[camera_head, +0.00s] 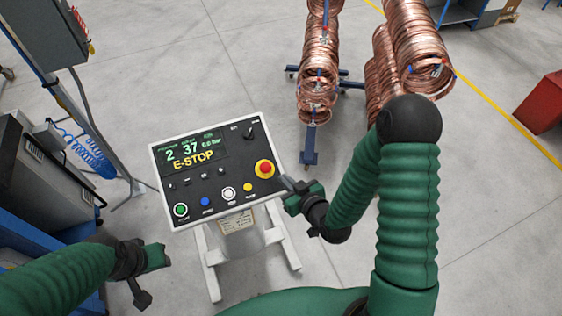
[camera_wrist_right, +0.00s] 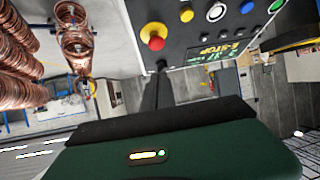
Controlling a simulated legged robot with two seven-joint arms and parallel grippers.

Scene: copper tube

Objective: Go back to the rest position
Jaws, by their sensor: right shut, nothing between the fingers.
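My right gripper (camera_head: 290,188) is shut and empty, at the right edge of the control panel (camera_head: 217,222), just below and right of the red emergency stop button (camera_head: 265,168). I cannot tell if it touches the panel. The panel display reads E-STOP. In the right wrist view, the red button (camera_wrist_right: 154,36) sits on its yellow ring above the dark finger (camera_wrist_right: 156,88). My left gripper (camera_head: 158,256) is at the lower left, apart from the panel; its finger opening cannot be made out.
Copper tube coils (camera_head: 318,70) hang on a blue stand (camera_head: 309,146) behind the panel, with more coils (camera_head: 415,45) to the right. A red bin (camera_head: 541,103) stands at far right. A grey machine (camera_head: 40,165) and a post (camera_head: 75,100) stand at left.

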